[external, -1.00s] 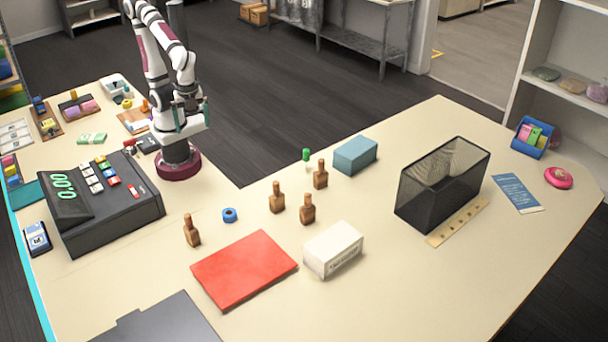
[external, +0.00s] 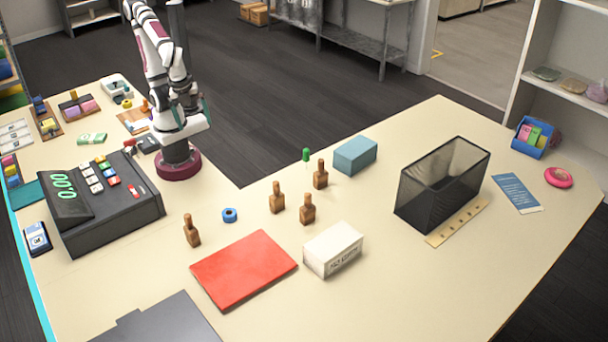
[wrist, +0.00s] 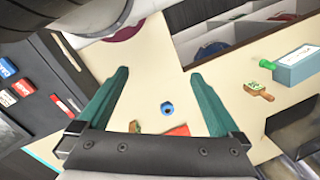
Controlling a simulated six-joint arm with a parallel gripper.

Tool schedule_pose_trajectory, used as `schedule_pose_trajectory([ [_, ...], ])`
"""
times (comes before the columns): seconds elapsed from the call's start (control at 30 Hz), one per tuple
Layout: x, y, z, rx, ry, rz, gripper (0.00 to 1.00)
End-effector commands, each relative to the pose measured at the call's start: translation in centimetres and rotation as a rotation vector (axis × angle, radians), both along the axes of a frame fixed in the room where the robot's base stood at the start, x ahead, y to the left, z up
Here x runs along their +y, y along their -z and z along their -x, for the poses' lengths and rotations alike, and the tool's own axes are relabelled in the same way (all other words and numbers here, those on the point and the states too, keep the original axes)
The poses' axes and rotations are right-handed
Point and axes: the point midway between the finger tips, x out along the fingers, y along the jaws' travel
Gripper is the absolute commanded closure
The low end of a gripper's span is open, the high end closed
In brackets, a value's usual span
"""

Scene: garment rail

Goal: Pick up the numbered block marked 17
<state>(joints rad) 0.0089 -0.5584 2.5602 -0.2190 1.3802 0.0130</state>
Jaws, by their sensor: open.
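Several brown peg-shaped blocks stand on the counter in the external view: a left one (external: 192,231), two in the middle (external: 277,198) (external: 307,210), and one farther back (external: 320,174). I cannot read a number on any of them, so I cannot tell which is 17. In the wrist view, one brown block with a pale marked top (wrist: 258,91) is at the right, and another (wrist: 134,127) is between the fingers, low in the picture.
A blue ring (external: 229,215), red folder (external: 244,268), white box (external: 333,249), blue box (external: 355,155) and green-topped item (external: 306,157) surround the blocks. A black mesh bin (external: 441,185) stands right. A cash register (external: 105,203) stands left. The front right counter is clear.

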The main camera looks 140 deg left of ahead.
Motion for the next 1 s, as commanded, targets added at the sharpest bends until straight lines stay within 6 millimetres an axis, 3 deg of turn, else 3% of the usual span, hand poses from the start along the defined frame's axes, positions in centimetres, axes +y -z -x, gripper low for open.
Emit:
schedule_pose_trajectory([
  [0.4,0.0,0.0,0.0,0.0,0.0,0.0,0.0],
  [0.6,0.0,0.0,0.0,0.0,0.0,0.0,0.36],
  [0.63,0.0,0.0,0.0,0.0,0.0,0.0,0.38],
  [0.9,-0.1,-0.1,-0.2,0.002,-0.017,0.007,0.38],
  [1.0,-1.3,-0.6,-2.3,0.027,-0.21,0.094,0.38],
])
